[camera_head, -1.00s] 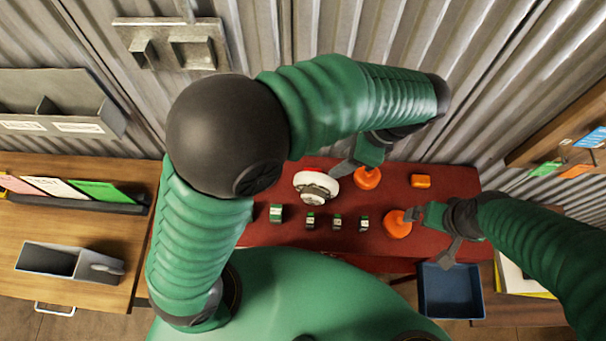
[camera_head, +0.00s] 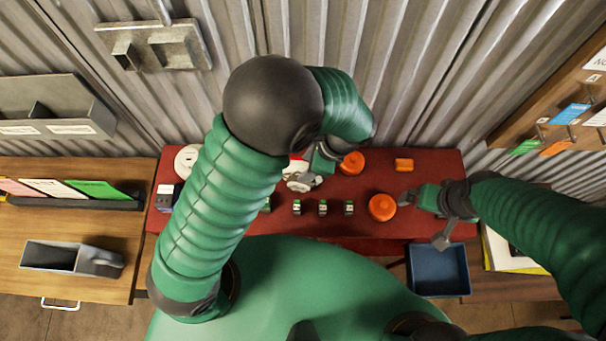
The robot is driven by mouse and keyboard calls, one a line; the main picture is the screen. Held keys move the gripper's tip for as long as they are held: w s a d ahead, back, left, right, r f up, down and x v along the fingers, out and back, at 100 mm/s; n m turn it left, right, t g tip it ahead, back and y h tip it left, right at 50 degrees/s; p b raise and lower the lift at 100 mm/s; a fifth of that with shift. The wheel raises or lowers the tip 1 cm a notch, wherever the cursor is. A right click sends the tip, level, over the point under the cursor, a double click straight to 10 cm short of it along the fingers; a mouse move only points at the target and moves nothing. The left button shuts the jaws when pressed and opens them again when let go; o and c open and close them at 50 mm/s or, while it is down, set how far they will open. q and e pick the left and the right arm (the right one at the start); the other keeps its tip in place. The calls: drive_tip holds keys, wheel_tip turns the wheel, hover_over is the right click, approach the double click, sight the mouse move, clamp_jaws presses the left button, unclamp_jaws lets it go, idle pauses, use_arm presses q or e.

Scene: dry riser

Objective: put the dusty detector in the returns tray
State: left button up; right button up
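A round white detector (camera_head: 294,166) lies on the red bench mat, partly hidden behind my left arm and gripper; I cannot make out dust on it. A second round white detector (camera_head: 186,158) sits at the mat's left end, partly covered by my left arm. My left gripper (camera_head: 318,168) is over the first detector's right side; whether its fingers touch it is unclear. My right gripper (camera_head: 424,215) is open and empty, just right of an orange round piece (camera_head: 382,207). A blue open tray (camera_head: 438,291) sits at the bench's front right; no label is readable.
A grey holder (camera_head: 70,259) stands on the left wooden table. Corrugated wall closes the back.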

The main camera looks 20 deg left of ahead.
use_arm(q)
drive_tip(key=shift+d, duration=0.2)
drive_tip(key=shift+c, duration=1.2)
drive_tip(key=shift+w, duration=0.1)
drive_tip(key=shift+c, duration=1.1)
drive_tip(key=shift+a, duration=0.6)
clamp_jaws()
drive_tip(key=shift+s+a+f, duration=0.1)
drive_tip(key=shift+s+a, duration=0.1)
drive_tip(key=shift+a, duration=0.45)
drive_tip(key=shift+d, duration=0.95)
drive_tip(key=shift+a, duration=0.5)
use_arm(e)
drive_tip(key=shift+a, duration=0.4)
drive_tip(key=shift+d, duration=0.1)
